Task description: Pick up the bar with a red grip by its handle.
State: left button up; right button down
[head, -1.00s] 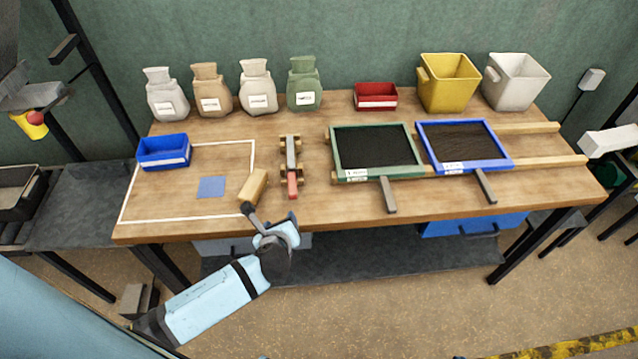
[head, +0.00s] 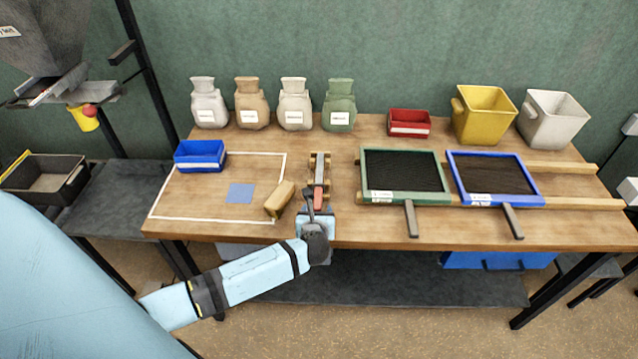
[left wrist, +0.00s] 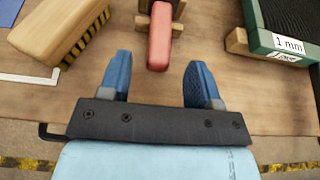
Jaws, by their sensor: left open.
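The bar with a red grip (head: 319,171) lies on a wooden stand on the table, its red end toward the front. In the left wrist view its red grip (left wrist: 160,42) shows ahead of the fingers, between their lines. My left gripper (head: 313,203) is at the table's front edge, close to the red grip, and partly covers the grip's near end in the head view. In the left wrist view my left gripper (left wrist: 152,82) is open, with two blue fingertips apart and nothing between them. My right gripper is not in view.
A wooden brush (head: 279,198) lies just left of the bar. A green-framed sieve (head: 364,180) and a blue-framed sieve (head: 455,180) lie on rails to the right. A blue bin (head: 200,157) and several sacks (head: 339,108) stand farther back.

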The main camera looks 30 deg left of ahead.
aim_at(317, 207)
pick_arm(q)
jog(key=x, duration=0.5)
grip_shut()
